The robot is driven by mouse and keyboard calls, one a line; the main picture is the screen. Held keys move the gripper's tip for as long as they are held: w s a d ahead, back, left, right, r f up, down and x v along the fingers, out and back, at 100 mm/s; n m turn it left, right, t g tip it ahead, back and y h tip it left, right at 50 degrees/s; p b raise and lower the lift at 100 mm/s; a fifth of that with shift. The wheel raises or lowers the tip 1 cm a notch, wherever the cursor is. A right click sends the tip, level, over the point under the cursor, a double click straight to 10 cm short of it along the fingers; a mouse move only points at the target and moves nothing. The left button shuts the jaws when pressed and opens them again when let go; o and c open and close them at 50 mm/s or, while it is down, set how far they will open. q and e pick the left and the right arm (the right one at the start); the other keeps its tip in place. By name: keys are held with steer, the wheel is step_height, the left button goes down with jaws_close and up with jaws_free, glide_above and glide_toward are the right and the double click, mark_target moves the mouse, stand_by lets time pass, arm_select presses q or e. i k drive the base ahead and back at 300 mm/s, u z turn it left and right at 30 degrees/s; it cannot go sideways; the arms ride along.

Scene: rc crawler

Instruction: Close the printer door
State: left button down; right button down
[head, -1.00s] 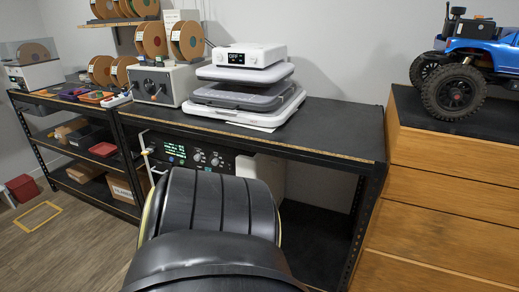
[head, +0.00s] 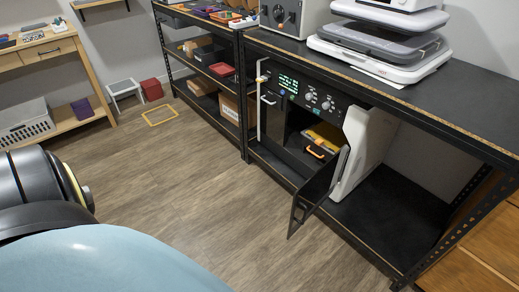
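The printer (head: 355,99) sits on the lower shelf of a black workbench at the right. It has a dark front panel with a lit green display and knobs, and a white side wall. Its dark door (head: 313,197) stands open, swung out past the shelf's front edge from the printer's right side. Inside the open front I see a yellow and black item with an orange handle (head: 315,152). A black link of my arm shows at the left edge, away from the printer. Neither gripper is in view.
The workbench top (head: 466,100) carries stacked grey and white devices (head: 385,42). A black shelf unit (head: 212,82) with boxes stands left of it. A wooden table (head: 40,52), a white stool and a red bin (head: 152,90) are farther left. The wooden floor (head: 190,195) before the printer is clear.

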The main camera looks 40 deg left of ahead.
mark_target(310, 196)
steer(key=u, duration=0.7)
steer(key=i, duration=0.95)
